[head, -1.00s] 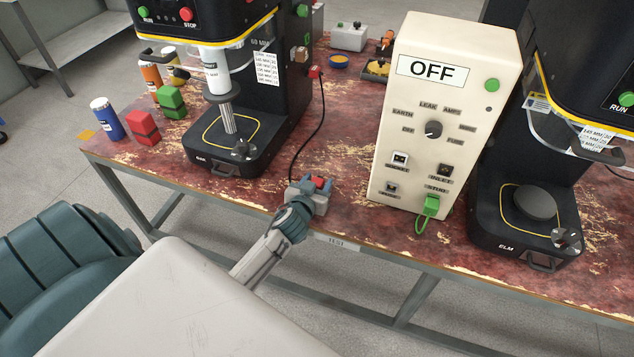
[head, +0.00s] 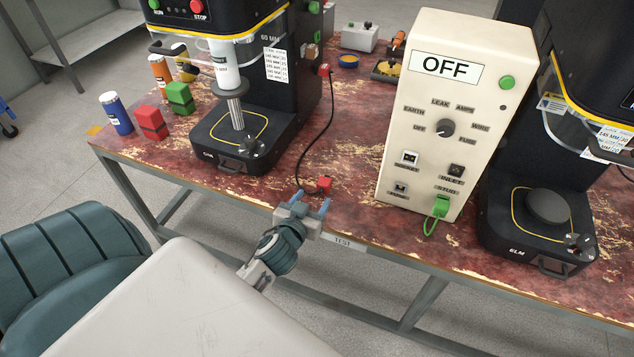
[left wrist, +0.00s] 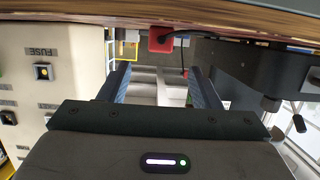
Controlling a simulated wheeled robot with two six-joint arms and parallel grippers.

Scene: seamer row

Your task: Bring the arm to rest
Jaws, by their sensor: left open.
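My left gripper (head: 311,202) is at the front edge of the bench. Its two blue fingers are apart with nothing between them; they also show apart in the left wrist view (left wrist: 160,85). A red plug (head: 324,184) on a black cord lies on the bench top just beyond the fingertips. It also shows in the left wrist view (left wrist: 160,40), clear of the fingers. My right gripper is in neither view.
The white tester (head: 445,95) reading OFF stands to the right of the gripper. Black seamers stand at left (head: 245,150) and right (head: 540,235). Red (head: 151,122) and green (head: 180,98) blocks and several cans are at the far left. The floor before the bench is free.

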